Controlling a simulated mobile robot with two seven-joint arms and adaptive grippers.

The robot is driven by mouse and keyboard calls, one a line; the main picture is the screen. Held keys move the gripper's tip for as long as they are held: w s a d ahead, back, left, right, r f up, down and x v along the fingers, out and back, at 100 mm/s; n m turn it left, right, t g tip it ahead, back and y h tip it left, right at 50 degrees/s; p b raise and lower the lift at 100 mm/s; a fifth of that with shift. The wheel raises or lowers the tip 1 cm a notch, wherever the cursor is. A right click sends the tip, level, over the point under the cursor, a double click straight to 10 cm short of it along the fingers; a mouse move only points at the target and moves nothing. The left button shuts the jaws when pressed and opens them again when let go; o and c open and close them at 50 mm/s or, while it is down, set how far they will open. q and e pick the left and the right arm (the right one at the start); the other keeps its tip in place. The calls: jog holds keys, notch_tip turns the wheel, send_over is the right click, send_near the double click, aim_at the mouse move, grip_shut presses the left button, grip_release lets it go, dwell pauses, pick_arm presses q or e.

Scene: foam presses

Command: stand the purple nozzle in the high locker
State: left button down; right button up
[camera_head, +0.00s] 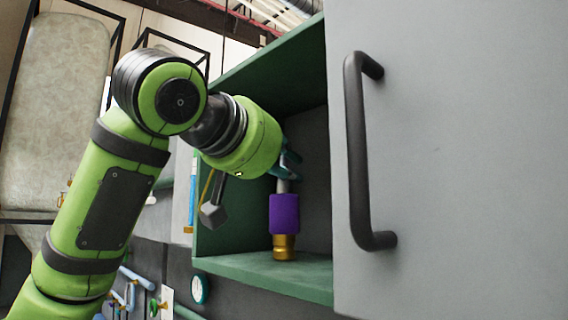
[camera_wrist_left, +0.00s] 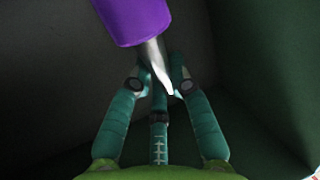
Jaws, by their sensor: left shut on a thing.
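The purple nozzle (camera_head: 284,213) is upright inside the high locker (camera_head: 265,268), with its brass end down and its grey tip up. My left gripper (camera_head: 290,168) reaches into the locker from the left and is shut on the grey tip. The brass end is at the green locker floor; I cannot tell whether it touches it or hangs just above. In the left wrist view the purple body (camera_wrist_left: 132,18) is at the top, and the teal fingers (camera_wrist_left: 159,82) close around the tip. My right gripper is not in view.
A grey door panel (camera_head: 460,160) with a black bar handle (camera_head: 357,150) covers the right side, close to the nozzle. The locker's green top panel (camera_head: 275,72) slopes above my gripper. Tools hang on the wall at lower left, with a round teal-rimmed dial (camera_head: 199,289) below the locker.

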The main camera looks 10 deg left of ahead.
pick_arm(q)
jog(key=c, duration=1.1)
grip_release()
jog(key=shift+s, duration=0.1)
